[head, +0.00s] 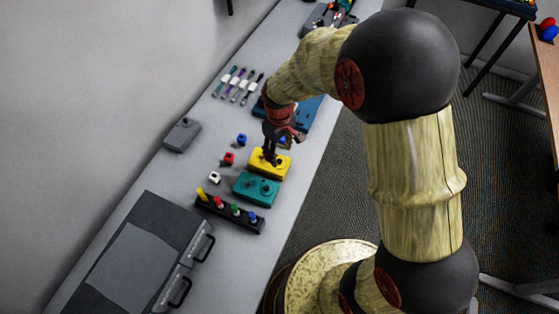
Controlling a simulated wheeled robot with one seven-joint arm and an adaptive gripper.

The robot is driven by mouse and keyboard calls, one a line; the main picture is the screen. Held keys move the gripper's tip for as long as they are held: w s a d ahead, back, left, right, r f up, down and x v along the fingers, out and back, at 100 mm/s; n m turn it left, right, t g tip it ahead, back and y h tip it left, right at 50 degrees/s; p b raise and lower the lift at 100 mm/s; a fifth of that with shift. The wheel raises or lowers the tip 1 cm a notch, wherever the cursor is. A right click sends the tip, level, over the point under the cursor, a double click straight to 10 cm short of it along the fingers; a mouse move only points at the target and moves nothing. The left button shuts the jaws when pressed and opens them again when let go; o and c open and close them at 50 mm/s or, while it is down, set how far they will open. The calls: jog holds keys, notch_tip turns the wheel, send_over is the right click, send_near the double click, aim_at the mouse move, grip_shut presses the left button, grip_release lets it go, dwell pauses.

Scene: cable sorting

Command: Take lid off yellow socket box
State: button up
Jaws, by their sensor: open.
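The yellow socket box (258,170) sits on the grey bench with its lid side facing up. My gripper (269,158) points down right over the box, its dark fingers at or just above the top. The fingers hide part of the top, and I cannot tell whether they touch a knob there. My gripper is open.
A teal box (256,189) with a dark knob stands close in front of the yellow one. A rack of coloured pegs (230,213), a grey case (145,255), small blue, red and white pieces, a grey box (182,134) and a blue tray (301,114) are also on the bench (180,185).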

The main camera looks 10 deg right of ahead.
aim_at(279, 160)
notch_tip(279, 160, down, 6)
jog(key=shift+w+f+b, duration=0.15)
jog(key=shift+b, duration=0.4)
jog(key=shift+c, duration=0.9)
jog(key=c, duration=0.7)
